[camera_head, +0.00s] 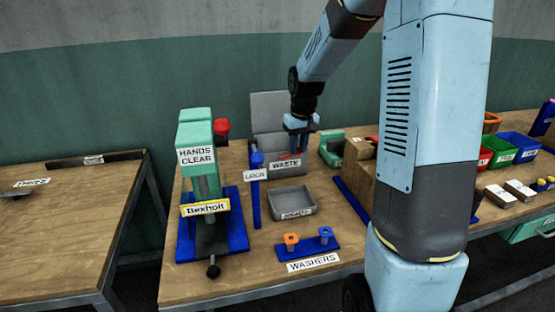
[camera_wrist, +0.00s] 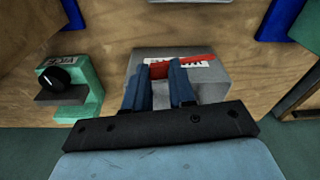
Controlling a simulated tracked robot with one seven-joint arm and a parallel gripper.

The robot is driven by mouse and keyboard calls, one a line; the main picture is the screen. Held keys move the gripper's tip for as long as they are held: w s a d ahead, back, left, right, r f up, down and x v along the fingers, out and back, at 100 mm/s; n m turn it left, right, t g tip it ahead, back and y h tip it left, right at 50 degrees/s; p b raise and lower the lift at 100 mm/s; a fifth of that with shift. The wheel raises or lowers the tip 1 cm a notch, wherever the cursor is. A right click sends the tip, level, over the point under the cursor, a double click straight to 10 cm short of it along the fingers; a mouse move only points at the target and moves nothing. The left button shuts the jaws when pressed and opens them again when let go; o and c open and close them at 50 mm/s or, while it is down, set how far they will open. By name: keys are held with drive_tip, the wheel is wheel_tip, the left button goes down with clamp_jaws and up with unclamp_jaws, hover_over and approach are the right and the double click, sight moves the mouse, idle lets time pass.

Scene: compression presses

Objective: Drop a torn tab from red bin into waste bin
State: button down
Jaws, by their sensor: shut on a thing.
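A red torn tab (camera_wrist: 192,64) is held between the fingertips of my gripper (camera_wrist: 160,67) in the wrist view, its right end sticking out past the finger. My gripper (camera_head: 298,148) points down in the head view, in front of the grey back panel of the waste bin (camera_head: 268,112). The tab (camera_head: 289,156) shows there as a small red streak above the WASTE label. In the wrist view the grey waste bin (camera_wrist: 207,90) lies behind the tab and fingers, partly hidden by them. The red bin (camera_head: 485,158) stands at the right, partly hidden by my arm.
A green press (camera_head: 197,160) on a blue base stands left of the waste bin, with a blue LOCK post (camera_head: 255,190) between. A shallow grey tray (camera_head: 291,202) and a blue washer stand (camera_head: 308,248) are in front. Green bins (camera_head: 512,148) and blue bins (camera_head: 521,142) are at the right.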

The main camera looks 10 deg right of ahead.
drive_tip(key=w+r+m, duration=0.2)
drive_tip(key=w+r, duration=0.3)
drive_tip(key=w, duration=0.6)
drive_tip(key=shift+d+f, duration=0.2)
drive_tip(key=shift+f, duration=2.6)
drive_tip(key=c, duration=0.9)
unclamp_jaws()
drive_tip(key=shift+o, duration=0.2)
wheel_tip(320, 180, up, 14)
drive_tip(key=s, duration=0.1)
drive_tip(key=shift+s+f, duration=0.2)
drive_tip(key=shift+s, duration=0.05)
